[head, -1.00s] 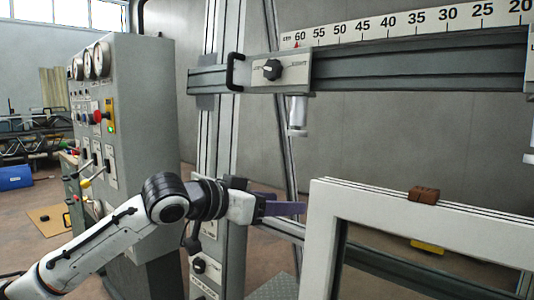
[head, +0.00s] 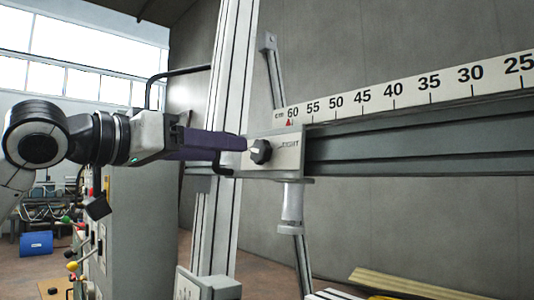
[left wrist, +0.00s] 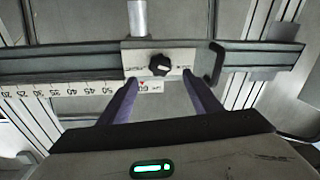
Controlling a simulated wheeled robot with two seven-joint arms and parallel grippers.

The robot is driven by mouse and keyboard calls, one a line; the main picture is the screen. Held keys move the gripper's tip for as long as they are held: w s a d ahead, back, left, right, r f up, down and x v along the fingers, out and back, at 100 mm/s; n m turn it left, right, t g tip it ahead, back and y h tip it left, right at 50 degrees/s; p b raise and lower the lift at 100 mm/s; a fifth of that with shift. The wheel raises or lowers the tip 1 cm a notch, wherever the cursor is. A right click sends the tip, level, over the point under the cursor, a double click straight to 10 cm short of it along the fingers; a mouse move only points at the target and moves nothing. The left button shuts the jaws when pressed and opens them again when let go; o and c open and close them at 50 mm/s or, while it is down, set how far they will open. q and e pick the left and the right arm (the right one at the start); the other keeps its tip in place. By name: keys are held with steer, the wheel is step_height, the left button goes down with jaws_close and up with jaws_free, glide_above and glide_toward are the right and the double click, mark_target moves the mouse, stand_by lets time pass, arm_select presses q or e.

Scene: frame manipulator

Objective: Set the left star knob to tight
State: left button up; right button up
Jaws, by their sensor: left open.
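The left star knob (head: 261,151) is a black lobed knob on a pale plate (head: 288,157) at the left end of the horizontal rail. The plate reads TIGHT to the right of the knob. The knob's white mark points left, away from that word. In the left wrist view, turned upside down, the knob (left wrist: 160,65) lies just beyond and between my fingertips. My left gripper (head: 240,145) is open, its purple fingers reaching from the left toward the knob. In the left wrist view its fingers (left wrist: 160,80) are apart, with nothing between them. My right gripper is out of view.
A black handle (head: 222,166) sticks out left of the plate, close to my fingers. A white scale (head: 400,90) runs along the rail (head: 420,140). A pale cylinder (head: 292,208) hangs below the plate. A grey control cabinet (head: 140,220) stands at the left.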

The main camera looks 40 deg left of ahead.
mark_target(258, 152)
arm_select(q)
steer(key=w+p, duration=0.2)
steer(key=w, duration=0.2)
steer(key=w+p, duration=0.2)
steer(key=w, duration=0.2)
steer(key=shift+r, duration=0.2)
steer(key=shift+w+f, duration=0.15)
steer(key=shift+w, duration=0.35)
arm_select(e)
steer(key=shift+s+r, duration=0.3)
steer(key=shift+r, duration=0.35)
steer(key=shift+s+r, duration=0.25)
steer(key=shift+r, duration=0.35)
arm_select(q)
steer(key=c, duration=1)
steer(key=shift+c, duration=0.2)
